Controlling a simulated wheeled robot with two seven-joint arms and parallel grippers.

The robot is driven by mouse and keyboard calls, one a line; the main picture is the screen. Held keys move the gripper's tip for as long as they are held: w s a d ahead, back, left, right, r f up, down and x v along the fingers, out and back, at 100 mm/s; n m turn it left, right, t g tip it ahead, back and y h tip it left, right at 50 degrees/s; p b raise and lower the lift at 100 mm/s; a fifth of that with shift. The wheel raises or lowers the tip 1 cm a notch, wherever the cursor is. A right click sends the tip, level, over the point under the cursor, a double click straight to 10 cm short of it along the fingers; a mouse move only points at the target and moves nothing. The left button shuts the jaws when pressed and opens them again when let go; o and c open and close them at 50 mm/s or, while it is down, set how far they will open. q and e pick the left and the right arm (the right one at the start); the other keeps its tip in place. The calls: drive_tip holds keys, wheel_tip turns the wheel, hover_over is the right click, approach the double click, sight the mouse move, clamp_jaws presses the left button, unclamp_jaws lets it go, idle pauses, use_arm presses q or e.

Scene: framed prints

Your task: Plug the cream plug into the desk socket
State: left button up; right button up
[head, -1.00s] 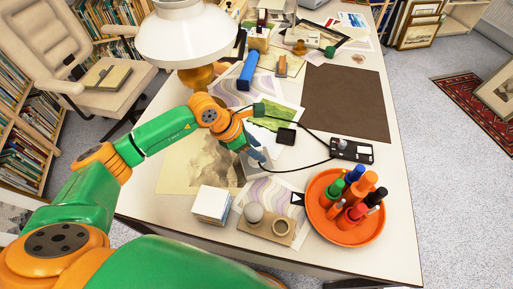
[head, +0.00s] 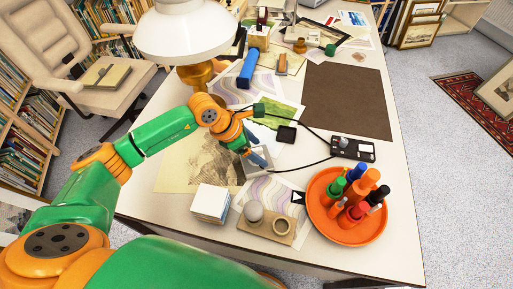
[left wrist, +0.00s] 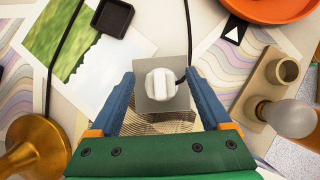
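The cream plug (left wrist: 161,84) is a round knob with a raised ridge, seen from above over a grey square plate (left wrist: 152,105), which may be the desk socket. I cannot tell whether the plug is seated in it or only resting on it. A black cord runs from the plug to the right. My left gripper (left wrist: 162,82) is open, one blue finger on each side of the plug, with gaps between. In the head view the left gripper (head: 260,157) points down over the plate (head: 254,170) and hides the plug. My right gripper is not in view.
An orange tray (head: 330,232) of markers, a white block (head: 210,203) and a wooden holder (head: 267,229) with a bulb stand near the front. A black switch box (head: 352,149) and small black tray (head: 286,134) lie to the right. A brass lamp (head: 195,77) stands behind.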

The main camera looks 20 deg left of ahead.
use_arm(q)
drive_tip(key=v, duration=0.7)
drive_tip(key=shift+b, duration=0.45)
drive_tip(key=shift+r, duration=0.1)
